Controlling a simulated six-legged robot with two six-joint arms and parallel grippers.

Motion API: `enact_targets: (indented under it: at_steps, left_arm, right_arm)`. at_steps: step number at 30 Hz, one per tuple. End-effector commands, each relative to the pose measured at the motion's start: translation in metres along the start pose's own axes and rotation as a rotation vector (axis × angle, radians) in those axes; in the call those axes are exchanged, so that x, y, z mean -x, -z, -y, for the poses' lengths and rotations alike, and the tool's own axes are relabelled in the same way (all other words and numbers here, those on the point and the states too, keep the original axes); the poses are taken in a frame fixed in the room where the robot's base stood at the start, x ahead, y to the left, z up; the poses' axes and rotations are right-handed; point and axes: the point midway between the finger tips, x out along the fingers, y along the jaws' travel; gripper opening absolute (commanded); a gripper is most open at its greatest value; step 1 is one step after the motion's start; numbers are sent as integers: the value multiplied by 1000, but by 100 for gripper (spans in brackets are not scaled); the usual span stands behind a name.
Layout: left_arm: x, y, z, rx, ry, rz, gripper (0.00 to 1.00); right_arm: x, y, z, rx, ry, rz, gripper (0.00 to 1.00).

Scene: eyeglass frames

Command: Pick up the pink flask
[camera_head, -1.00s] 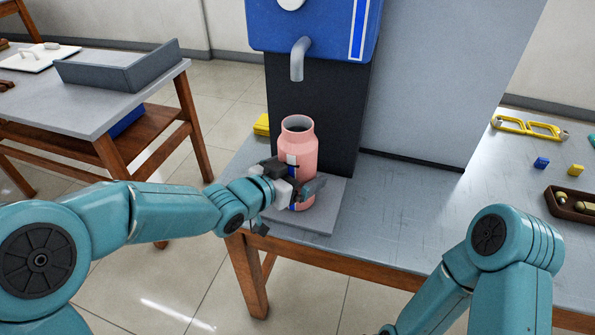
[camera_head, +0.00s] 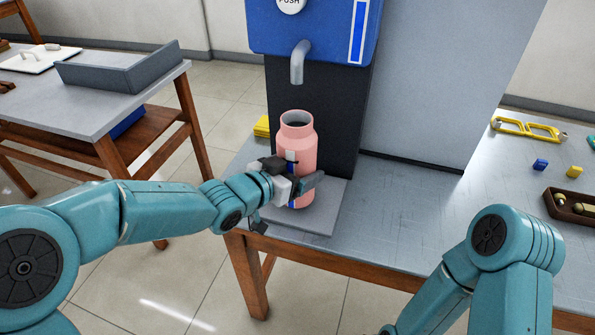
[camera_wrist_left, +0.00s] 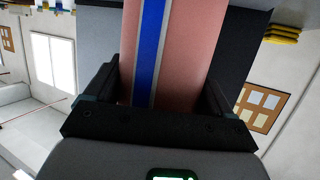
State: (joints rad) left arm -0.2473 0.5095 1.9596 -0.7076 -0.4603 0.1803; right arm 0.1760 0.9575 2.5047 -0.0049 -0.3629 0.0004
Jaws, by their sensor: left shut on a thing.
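The pink flask (camera_head: 297,141) stands upright with its dark open mouth below the spout of the blue dispenser. It is at the grey base plate (camera_head: 318,216); whether its bottom touches the plate is hard to tell. My left gripper (camera_head: 300,185) is shut on the flask around its lower half, coming in from the left. In the left wrist view the flask (camera_wrist_left: 185,60), with a blue stripe, fills the space between both fingers. My right arm shows at the lower right, but its gripper is out of view.
The blue dispenser (camera_head: 312,30) with its grey spout (camera_head: 298,62) hangs just above the flask. Yellow frames (camera_head: 528,130), small blocks and a brown tray (camera_head: 572,206) lie at the right. A side table (camera_head: 95,105) stands at the left.

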Motion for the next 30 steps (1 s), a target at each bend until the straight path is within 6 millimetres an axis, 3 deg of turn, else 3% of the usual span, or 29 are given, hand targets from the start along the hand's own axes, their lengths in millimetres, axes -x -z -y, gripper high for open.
enact_targets:
  at_steps: [1, 12, 20, 30]
  left_arm:
    - [4, 14, 0, -4, 1, -10, 1]
    - [18, 56, 0, -3, 1, -10, 1]
    - [51, 40, -15, -3, 1, -8, 1]
    - [130, 16, -49, -2, 2, -10, 1]
  right_arm:
    - [5, 0, 2, 0, 0, 0, 0]
    - [20, 0, 7, 0, 0, 0, 0]
    - [9, 0, 3, 0, 0, 0, 0]
    - [2, 0, 1, 0, 0, 0, 0]
